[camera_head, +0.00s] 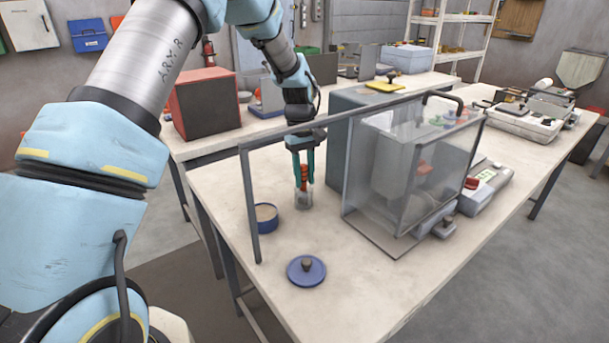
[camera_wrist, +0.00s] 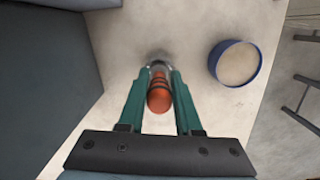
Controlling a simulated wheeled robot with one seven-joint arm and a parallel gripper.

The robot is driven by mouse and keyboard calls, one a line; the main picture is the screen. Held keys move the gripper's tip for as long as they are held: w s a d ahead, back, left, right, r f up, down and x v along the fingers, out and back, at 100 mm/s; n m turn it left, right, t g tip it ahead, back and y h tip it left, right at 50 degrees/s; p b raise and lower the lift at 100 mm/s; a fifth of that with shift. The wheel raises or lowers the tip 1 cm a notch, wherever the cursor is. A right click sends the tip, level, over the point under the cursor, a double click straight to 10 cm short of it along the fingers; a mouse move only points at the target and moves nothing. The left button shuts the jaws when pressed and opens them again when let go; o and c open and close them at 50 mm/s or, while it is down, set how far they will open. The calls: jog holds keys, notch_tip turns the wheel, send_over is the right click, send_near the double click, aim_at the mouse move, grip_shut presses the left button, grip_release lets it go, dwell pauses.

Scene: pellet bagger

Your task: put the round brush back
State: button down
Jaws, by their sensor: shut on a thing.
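The round brush (camera_head: 304,173) has an orange-red ribbed handle with dark bands; its handle also shows in the wrist view (camera_wrist: 159,98). My gripper (camera_head: 303,168) is shut on this handle, with a green finger on each side, and holds it upright. The bristles are hard to make out.
A blue round tub (camera_head: 260,224) of pale pellets stands left of the glass. A blue lid with a dark knob (camera_head: 306,270) lies nearer the front. A clear-walled machine (camera_head: 440,170) stands close on the right. A grey frame post (camera_head: 249,205) rises at the table's left.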

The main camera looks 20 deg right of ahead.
jog(key=c, duration=0.6)
grip_release()
jog(key=shift+r, duration=0.1)
jog(key=r+b, duration=0.1)
jog(key=r, duration=0.3)
jog(key=w+r+b, duration=0.1)
jog(key=r, duration=0.3)
jog(key=r+b, duration=0.2)
jog(key=r, duration=0.1)
jog(key=shift+w+r, duration=0.25)
jog(key=shift+r, duration=0.15)
jog(key=s+a+f+t, duration=0.1)
jog(key=a+f+t, duration=0.1)
jog(key=a, duration=2)
jog(key=s+a+f+m+t, duration=0.1)
jog(key=s+a+f, duration=0.3)
jog(key=s+a, duration=0.7)
jog(key=a, duration=0.3)
jog(key=shift+a+m, duration=0.3)
jog(key=shift+a, duration=0.05)
jog(key=shift+w+f, duration=0.1)
